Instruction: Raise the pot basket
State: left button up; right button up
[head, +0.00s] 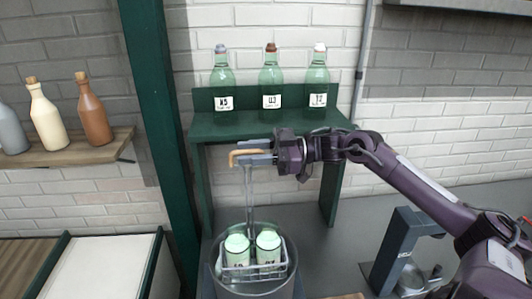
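The pot basket (249,205) is a wire basket with a tall upright stem and a tan grip (234,155) bent sideways at its top. It holds two pale jars with green lids, the left jar (237,252) and the right jar (268,249). The basket's lower part is within the round, see-through pot (290,282), which the bottom edge of the picture cuts off. My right gripper (256,153) comes in from the right, level, with its fingers above and below the tan grip, and looks shut on it. My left gripper is not in view.
A green shelf (270,123) behind the pot carries three labelled green bottles. A green post (165,130) stands left of it. A wooden shelf (70,152) with several bottles is at far left. A dark grey stand (395,250) is at lower right.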

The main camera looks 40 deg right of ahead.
jog(key=b+v, duration=0.3)
jog(key=v, duration=0.3)
jog(key=shift+s+d, duration=0.15)
jog(key=shift+d, duration=0.15)
jog(key=shift+f, duration=0.1)
